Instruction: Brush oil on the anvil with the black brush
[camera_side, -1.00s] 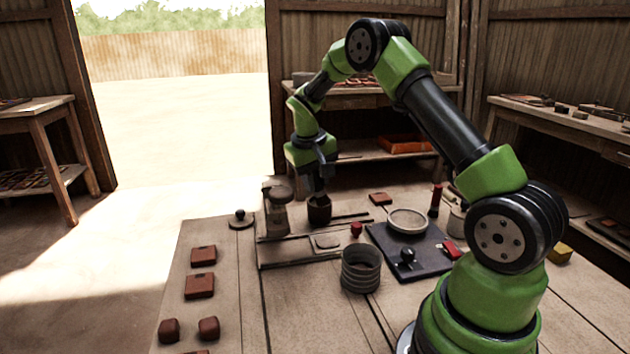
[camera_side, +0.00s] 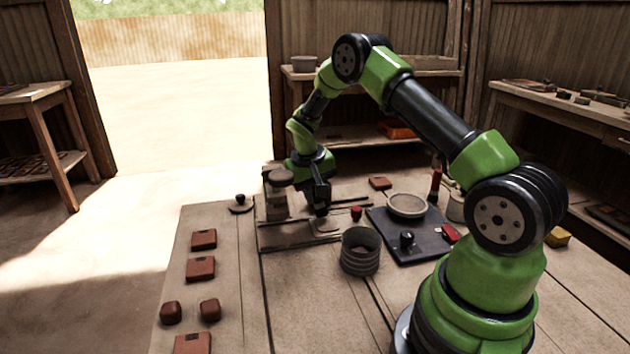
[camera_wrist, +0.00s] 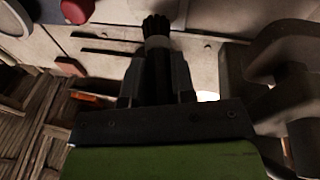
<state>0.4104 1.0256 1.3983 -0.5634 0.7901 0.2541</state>
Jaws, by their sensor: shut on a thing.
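My gripper (camera_side: 319,203) is shut on the black brush and points down beside the press (camera_side: 277,195) in the side view. The brush's dark bristles (camera_wrist: 157,25) and pale collar (camera_wrist: 157,42) stick out past the fingers in the wrist view. The anvil, a small pale plate (camera_side: 326,226) on the press base, lies just under the gripper in the side view. The brush tip is at or close above it; I cannot tell whether they touch. The dark pot that stood behind is hidden by my gripper.
A ribbed grey can (camera_side: 360,252) stands in front of the press base, with a red knob (camera_side: 356,213) behind it. A dark board (camera_side: 432,252) with a round dish (camera_side: 406,205) is to the right. Brown tiles (camera_side: 200,268) lie in a row on the left.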

